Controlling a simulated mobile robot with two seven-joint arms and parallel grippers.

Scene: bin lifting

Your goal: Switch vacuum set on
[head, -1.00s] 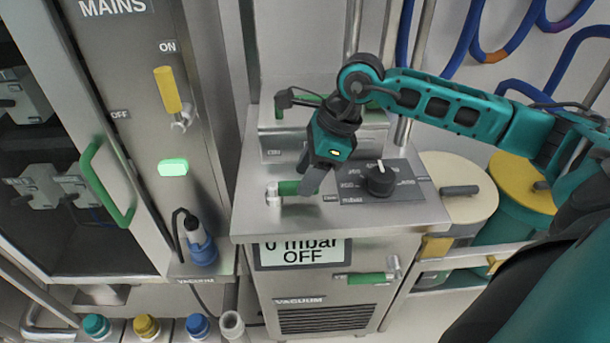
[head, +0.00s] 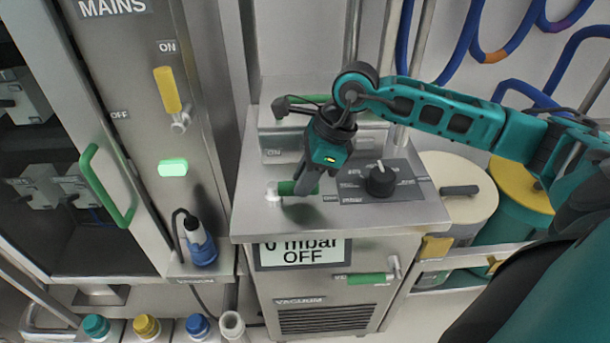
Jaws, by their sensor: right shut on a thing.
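The vacuum set (head: 300,220) is a steel cabinet in the middle of the head view. Its display (head: 303,254) reads 0 mbar OFF. On its top, a short green handle (head: 287,188) sits on a metal pivot at the left, lying roughly level. My right gripper (head: 303,186) is shut on the green handle and hides its right part. A black dial (head: 380,180) with a scale plate stands to the right of the gripper. An "ON" mark (head: 274,153) shows behind the handle. My left gripper is not in view.
The mains cabinet (head: 150,60) with a yellow lever (head: 167,90) and lit green lamp (head: 173,168) stands at the left. A second green handle (head: 367,279) is on the vacuum set's front. Drums (head: 457,190) stand at the right.

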